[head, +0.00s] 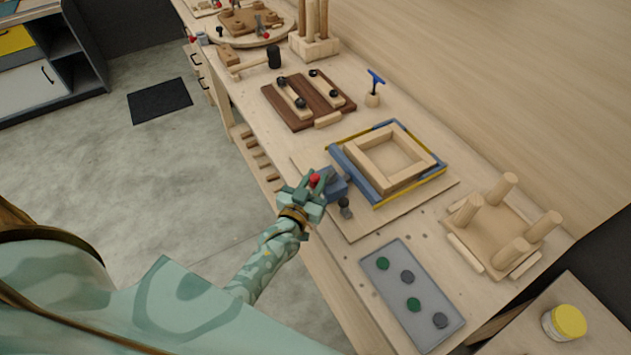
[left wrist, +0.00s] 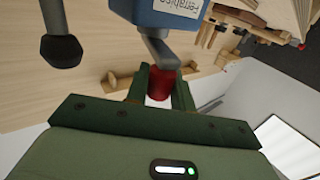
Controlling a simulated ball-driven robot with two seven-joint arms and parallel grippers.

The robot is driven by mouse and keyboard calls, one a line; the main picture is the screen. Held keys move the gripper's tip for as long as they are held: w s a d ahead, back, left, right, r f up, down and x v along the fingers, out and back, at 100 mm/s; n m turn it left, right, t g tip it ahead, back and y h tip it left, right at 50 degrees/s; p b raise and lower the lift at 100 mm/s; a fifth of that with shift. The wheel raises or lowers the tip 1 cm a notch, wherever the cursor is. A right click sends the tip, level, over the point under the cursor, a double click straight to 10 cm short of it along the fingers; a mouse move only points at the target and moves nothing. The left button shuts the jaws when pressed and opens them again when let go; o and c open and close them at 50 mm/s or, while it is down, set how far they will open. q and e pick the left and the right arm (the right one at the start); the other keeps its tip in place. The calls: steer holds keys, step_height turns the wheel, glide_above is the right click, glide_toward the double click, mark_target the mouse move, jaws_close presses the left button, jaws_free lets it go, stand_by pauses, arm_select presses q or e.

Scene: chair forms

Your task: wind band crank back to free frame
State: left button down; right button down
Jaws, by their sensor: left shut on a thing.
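A square wooden frame (head: 425,162) lies on a board on the bench in the head view, with a yellow and blue band (head: 411,197) around it. The blue band housing (head: 333,183) sits at the frame's near left corner, and its lettered side shows in the left wrist view (left wrist: 172,12). The grey crank arm (left wrist: 157,47) ends in a red knob (left wrist: 161,84). My left gripper (head: 316,184) is shut on this red knob, which shows between its fingers in the left wrist view. A dark-knobbed lever (left wrist: 61,48) stands beside the housing. My right gripper is out of view.
A grey tray (head: 398,318) with green and grey discs lies near the front. A dark wooden jig (head: 306,98) and a blue-handled tool (head: 374,88) stand behind the frame.

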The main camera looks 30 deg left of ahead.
arm_select(q)
steer(key=c, duration=1.2)
jaws_free()
steer(key=shift+d, duration=0.1)
steer(key=s, duration=1.6)
steer(key=shift+s+d, duration=0.1)
steer(key=shift+d, duration=0.25)
